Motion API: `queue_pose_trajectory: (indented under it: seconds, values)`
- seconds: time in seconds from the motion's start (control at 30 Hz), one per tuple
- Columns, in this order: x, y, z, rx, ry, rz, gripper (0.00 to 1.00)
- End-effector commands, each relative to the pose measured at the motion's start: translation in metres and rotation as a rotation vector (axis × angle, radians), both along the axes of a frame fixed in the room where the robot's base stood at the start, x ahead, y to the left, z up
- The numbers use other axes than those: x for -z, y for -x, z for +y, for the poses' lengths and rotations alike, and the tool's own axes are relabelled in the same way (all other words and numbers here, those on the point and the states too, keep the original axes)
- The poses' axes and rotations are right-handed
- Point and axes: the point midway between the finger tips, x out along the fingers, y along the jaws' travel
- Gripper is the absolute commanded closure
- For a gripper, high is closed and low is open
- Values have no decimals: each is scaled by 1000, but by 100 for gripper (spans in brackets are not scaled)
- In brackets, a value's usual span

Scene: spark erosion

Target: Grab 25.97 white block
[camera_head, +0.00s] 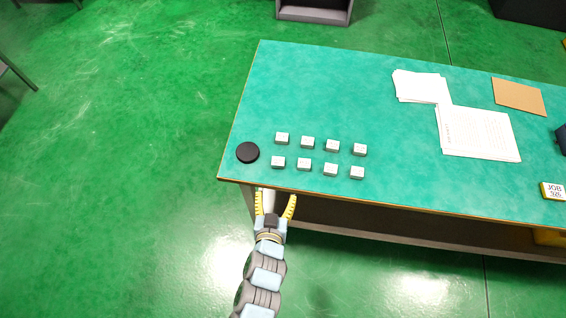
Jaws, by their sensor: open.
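Several small white blocks stand apart in two rows on the left part of a green table (370,90). The back row runs from the block at its left end (282,138) to the block at its right end (360,149). The front row runs from its left block (278,161) to its right block (357,172). Any markings on their tops are too small to read, so I cannot tell which block is 25.97. My gripper (275,204) is open, with yellow fingers apart, at the table's front edge below the front row. It touches no block.
A black round disc (247,152) lies left of the blocks. White papers (478,132) and a brown sheet (519,97) lie to the right. The table's middle is clear.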

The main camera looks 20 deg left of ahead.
Motion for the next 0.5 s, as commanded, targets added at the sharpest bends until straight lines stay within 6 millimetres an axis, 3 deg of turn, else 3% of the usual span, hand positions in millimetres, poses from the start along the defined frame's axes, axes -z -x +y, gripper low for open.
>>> queue_pose_trajectory:
  seconds: [0.17, 0.5]
  values:
    - [14, 4, 4, -19, 5, 39, 24]
    - [28, -29, 13, -18, 5, 37, 24]
